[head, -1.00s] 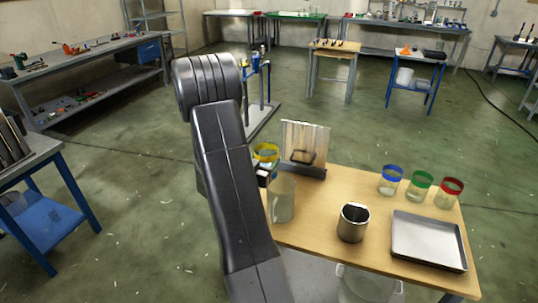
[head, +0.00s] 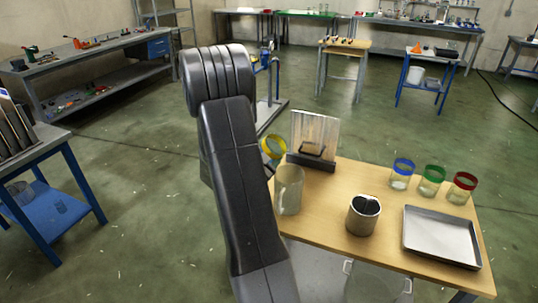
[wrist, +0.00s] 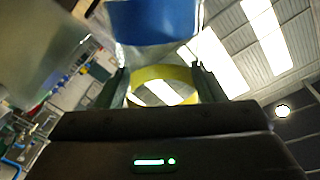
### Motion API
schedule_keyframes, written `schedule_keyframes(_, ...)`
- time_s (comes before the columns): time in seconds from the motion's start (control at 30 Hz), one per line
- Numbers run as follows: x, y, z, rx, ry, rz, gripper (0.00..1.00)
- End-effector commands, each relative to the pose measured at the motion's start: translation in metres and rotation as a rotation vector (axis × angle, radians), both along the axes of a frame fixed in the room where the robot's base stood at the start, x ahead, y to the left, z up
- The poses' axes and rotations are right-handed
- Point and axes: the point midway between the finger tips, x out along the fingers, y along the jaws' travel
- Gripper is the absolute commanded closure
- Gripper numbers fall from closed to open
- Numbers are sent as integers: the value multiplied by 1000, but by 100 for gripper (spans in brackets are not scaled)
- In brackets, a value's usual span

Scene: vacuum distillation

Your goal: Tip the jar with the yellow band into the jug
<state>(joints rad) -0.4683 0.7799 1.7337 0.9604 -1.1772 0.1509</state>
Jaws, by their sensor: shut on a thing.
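The jar with the yellow band (head: 273,147) shows beside my arm in the head view, tilted, its body mostly hidden by the arm. In the wrist view its yellow band (wrist: 150,74) sits between the two fingers of my gripper (wrist: 162,80), which is shut on the jar. A blue area shows beyond the band; I cannot tell whether it is contents. The jug (head: 289,190), pale and translucent, stands upright at the table's left edge, just below and right of the jar's band. I cannot tell whether anything is flowing.
On the wooden table (head: 335,190) stand a metal cup (head: 362,216), a shallow metal tray (head: 440,238) and jars with blue (head: 402,174), green (head: 432,181) and red bands (head: 462,188). An upright panel (head: 315,135) stands behind the jug. The table's middle is clear.

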Motion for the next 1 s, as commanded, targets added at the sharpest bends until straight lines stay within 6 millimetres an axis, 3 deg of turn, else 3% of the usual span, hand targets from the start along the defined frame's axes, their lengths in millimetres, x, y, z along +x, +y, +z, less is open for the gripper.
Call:
schedule_keyframes(0.7, -2, -5, -12, 533, -222, 1, 73)
schedule_keyframes(1.0, -3, -6, -11, 595, -247, 0, 73)
